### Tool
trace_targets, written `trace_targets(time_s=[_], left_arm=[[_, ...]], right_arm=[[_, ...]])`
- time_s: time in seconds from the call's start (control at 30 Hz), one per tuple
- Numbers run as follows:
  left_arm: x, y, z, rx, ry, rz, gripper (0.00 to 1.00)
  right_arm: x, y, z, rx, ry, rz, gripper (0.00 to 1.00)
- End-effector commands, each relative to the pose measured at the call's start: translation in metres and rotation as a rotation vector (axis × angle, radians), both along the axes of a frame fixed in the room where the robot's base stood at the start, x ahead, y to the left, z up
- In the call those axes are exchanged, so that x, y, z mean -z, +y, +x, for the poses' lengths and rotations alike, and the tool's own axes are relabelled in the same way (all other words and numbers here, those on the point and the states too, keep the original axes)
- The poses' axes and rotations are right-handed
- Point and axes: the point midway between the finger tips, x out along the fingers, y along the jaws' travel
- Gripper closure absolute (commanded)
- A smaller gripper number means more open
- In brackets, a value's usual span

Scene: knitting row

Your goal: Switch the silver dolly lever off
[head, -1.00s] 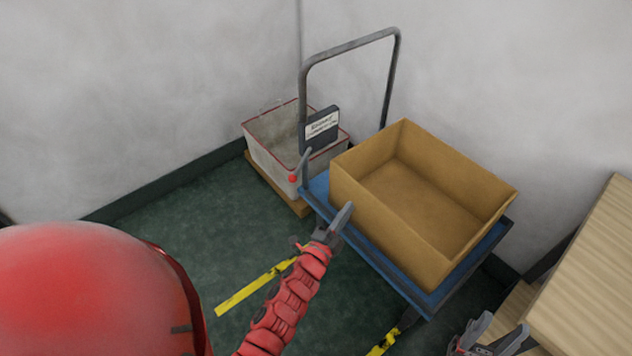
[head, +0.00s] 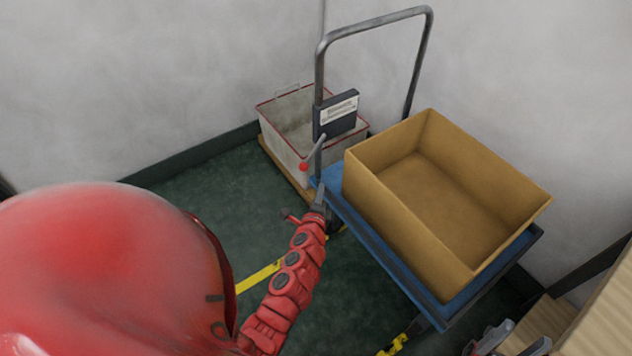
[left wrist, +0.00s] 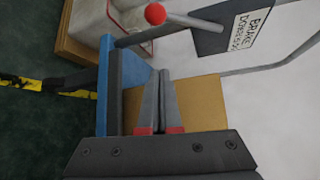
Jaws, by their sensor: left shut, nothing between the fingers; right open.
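The silver lever (head: 315,152) with a red ball end (head: 303,167) sits beside the near post of the dolly's grey handle (head: 375,22). Its rod slants, with the ball at the lower left. The ball also shows at the top of the left wrist view (left wrist: 155,14). My left gripper (head: 320,190) is shut and empty, just below the lever by the corner of the dolly's blue platform (left wrist: 104,85). In the left wrist view its fingers (left wrist: 163,75) point toward the lever, apart from it. My right gripper (head: 508,340) is open at the bottom right, partly cut off.
An open cardboard box (head: 450,200) stands on the platform. A brake sign (head: 336,115) hangs on the handle post. A white crate with a red rim (head: 285,135) stands behind on a wooden base. Yellow floor tape (head: 259,276) and a wooden surface (head: 608,305) are nearby.

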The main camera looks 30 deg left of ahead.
Motion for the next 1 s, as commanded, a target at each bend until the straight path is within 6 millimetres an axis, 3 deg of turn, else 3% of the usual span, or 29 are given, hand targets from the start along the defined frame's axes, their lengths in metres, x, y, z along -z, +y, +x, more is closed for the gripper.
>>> trace_targets(time_s=[0.5,0.53,0.6,1.0], left_arm=[[0.022,0.039,0.085,0.001,-0.003,-0.001,1.0],[0.013,0.043,0.077,0.0,0.0,0.0,1.0],[0.01,0.051,0.069,-0.002,0.001,-0.001,1.0],[0.008,0.065,0.056,0.002,-0.002,-0.001,1.0]], right_arm=[[0.025,0.0,0.0,0.0,0.0,0.0,0.5],[0.011,0.0,0.0,0.0,0.001,0.0,0.5],[0.003,0.0,0.0,0.0,-0.001,0.0,0.5],[-0.004,0.0,0.0,0.0,0.0,0.0,0.5]])
